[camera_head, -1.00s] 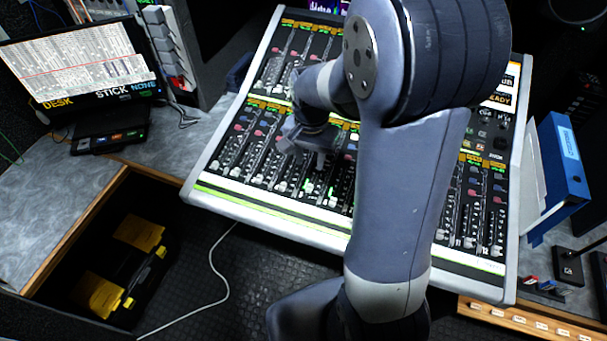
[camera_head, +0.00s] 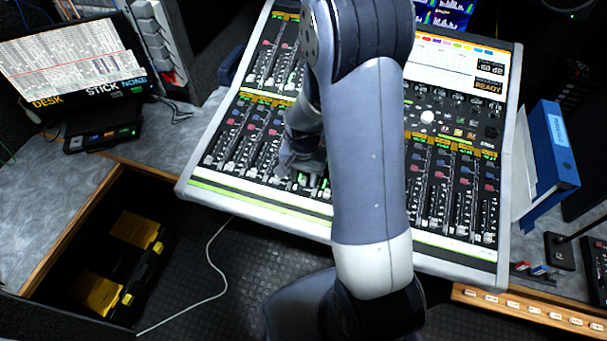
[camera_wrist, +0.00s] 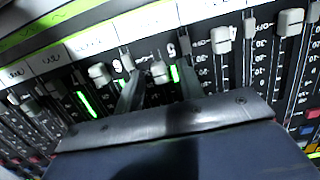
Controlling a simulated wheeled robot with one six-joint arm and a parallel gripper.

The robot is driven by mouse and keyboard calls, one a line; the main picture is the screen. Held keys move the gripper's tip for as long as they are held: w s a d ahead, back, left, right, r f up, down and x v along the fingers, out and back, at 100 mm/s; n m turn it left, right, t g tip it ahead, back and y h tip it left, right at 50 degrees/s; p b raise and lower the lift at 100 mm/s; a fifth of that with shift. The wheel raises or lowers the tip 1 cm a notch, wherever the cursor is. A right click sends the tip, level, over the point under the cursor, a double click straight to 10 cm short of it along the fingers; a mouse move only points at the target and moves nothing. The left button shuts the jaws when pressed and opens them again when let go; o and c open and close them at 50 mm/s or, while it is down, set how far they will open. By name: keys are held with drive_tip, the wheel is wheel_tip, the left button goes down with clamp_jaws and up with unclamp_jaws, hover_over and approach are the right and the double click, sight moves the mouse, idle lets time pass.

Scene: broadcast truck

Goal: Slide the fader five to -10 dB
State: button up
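The mixing console (camera_head: 190,190) lies tilted ahead of me. My gripper (camera_head: 302,178) is low over its lower fader rows, left of my forearm. In the wrist view, my gripper (camera_wrist: 155,62) has its two dark fingers apart. A pale fader cap (camera_wrist: 160,72) sits between them near the white label strip, with gaps on both sides. An upside-down digit that looks like 5 is just right of this cap. A lit green bar is beside it. Whether the fingertips touch the panel cannot be told. My arm hides the middle of the console.
Neighbouring fader caps stand close by, one to the left (camera_wrist: 98,74) and one to the right (camera_wrist: 221,40). A blue binder (camera_head: 553,150) stands right of the console. A monitor (camera_head: 75,62) is at the left. Below is dark floor with a white cable.

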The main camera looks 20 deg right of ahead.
drive_tip(key=shift+c, duration=0.6)
clamp_jaws()
drive_tip(key=shift+w+d+r, duration=0.15)
drive_tip(key=shift+w+d, duration=0.4)
drive_tip(key=shift+w, duration=0.2)
drive_tip(key=shift+w+d+r, duration=0.1)
drive_tip(key=shift+w+d, duration=0.45)
drive_tip(key=shift+w, duration=0.2)
drive_tip(key=shift+o, duration=0.6)
unclamp_jaws()
drive_tip(key=shift+r, duration=0.1)
